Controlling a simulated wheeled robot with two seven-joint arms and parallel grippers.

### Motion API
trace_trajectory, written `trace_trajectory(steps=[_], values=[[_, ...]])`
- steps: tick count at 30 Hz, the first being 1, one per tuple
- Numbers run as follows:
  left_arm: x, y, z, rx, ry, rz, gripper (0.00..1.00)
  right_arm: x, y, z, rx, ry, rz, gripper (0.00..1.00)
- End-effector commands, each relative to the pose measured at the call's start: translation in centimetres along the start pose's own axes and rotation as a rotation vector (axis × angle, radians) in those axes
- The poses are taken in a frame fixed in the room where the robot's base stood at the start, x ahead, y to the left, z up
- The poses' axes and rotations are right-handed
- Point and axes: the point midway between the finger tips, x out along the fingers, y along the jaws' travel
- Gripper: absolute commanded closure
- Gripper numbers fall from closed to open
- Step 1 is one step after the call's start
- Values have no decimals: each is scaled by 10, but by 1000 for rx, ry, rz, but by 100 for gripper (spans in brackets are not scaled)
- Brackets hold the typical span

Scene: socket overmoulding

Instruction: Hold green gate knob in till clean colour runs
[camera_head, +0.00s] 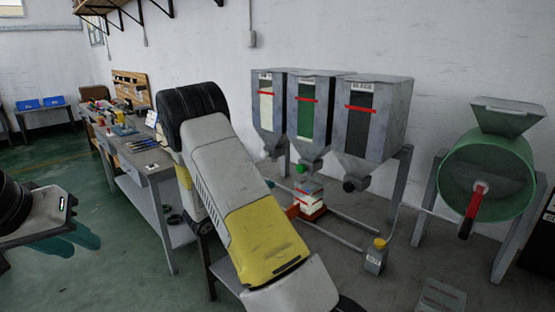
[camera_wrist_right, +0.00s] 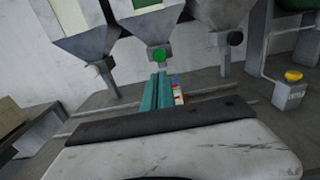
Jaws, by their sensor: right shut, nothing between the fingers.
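The green gate knob (camera_head: 301,168) sits at the outlet of the middle hopper (camera_head: 312,110), which has a green window strip. It also shows in the right wrist view (camera_wrist_right: 159,55). In that view my right gripper (camera_wrist_right: 160,78) has its teal fingers together and empty, with the tips just below and in front of the knob. I cannot tell whether they touch it.
A red-and-white stack (camera_head: 312,204) stands under the middle outlet, partly hidden by my fingers in the wrist view. The right hopper (camera_head: 372,120) has a dark knob (camera_head: 349,185). A workbench (camera_head: 150,162) is left.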

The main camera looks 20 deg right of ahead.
Motion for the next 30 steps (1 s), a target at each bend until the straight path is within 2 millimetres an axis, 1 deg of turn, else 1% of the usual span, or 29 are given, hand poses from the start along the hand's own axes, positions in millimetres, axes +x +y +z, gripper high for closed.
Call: trace_trajectory(steps=[9, 11, 14, 17, 24, 30], values=[[0, 0, 0, 0, 1, 0, 71, -2, 0, 0, 1, -1, 2, 100], [0, 0, 0, 0, 1, 0, 71, 0, 0, 0, 1, -1, 1, 100], [0, 0, 0, 0, 1, 0, 71, 8, -1, 1, 1, -1, -1, 100], [0, 0, 0, 0, 1, 0, 71, 23, -1, 0, 1, -1, -2, 100], [0, 0, 0, 0, 1, 0, 71, 75, -2, 0, 2, -2, -3, 100], [0, 0, 0, 0, 1, 0, 71, 112, -1, 0, 1, 0, -2, 100]])
